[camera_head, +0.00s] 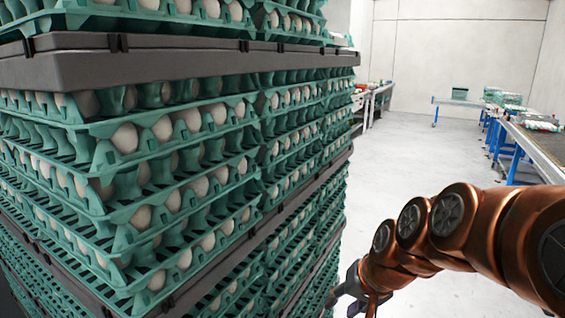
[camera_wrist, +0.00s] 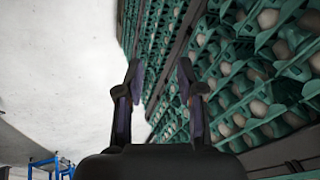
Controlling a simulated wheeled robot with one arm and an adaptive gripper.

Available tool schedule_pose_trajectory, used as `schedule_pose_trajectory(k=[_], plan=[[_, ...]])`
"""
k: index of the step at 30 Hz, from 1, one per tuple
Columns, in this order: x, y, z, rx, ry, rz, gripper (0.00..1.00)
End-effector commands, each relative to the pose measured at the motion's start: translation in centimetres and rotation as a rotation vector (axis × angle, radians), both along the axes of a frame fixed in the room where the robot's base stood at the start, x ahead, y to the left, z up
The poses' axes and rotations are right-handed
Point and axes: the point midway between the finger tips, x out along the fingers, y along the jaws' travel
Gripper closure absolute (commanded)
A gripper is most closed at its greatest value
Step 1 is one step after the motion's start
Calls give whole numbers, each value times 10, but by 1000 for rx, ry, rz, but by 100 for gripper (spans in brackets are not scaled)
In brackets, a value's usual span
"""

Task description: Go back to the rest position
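My gripper (camera_wrist: 160,85) shows in the wrist view with its two dark fingers apart and nothing between them. In the head view my gripper (camera_head: 354,293) is at the lower middle, beside the right side of the tall egg stack, and its tip is partly cut off by the frame edge. Teal egg trays (camera_head: 78,210) filled with pale eggs are stacked high at the left. The trays (camera_wrist: 228,75) also fill the right of the wrist view. I cannot tell how small the gap between gripper and stack is.
Dark grey divider boards (camera_head: 160,68) lie between the tray layers. Pale floor (camera_head: 410,145) is open to the right of the stack. Conveyor tables with blue legs (camera_head: 515,165) stand at the right and back. Another bench (camera_head: 375,95) stands beyond the stack.

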Motion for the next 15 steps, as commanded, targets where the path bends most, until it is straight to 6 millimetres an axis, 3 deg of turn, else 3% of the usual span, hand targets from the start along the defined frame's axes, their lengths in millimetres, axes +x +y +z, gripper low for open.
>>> schedule_pose_trajectory(k=[1, 3, 9, 12, 15], plan=[[-29, -2, 12, -39, 46, 41, 62], [-69, -7, 13, -93, 117, 95, 62], [-174, -35, 20, -231, 320, 209, 62], [-211, -48, 23, -278, 396, 239, 62], [-236, -57, 25, -306, 451, 257, 62]])
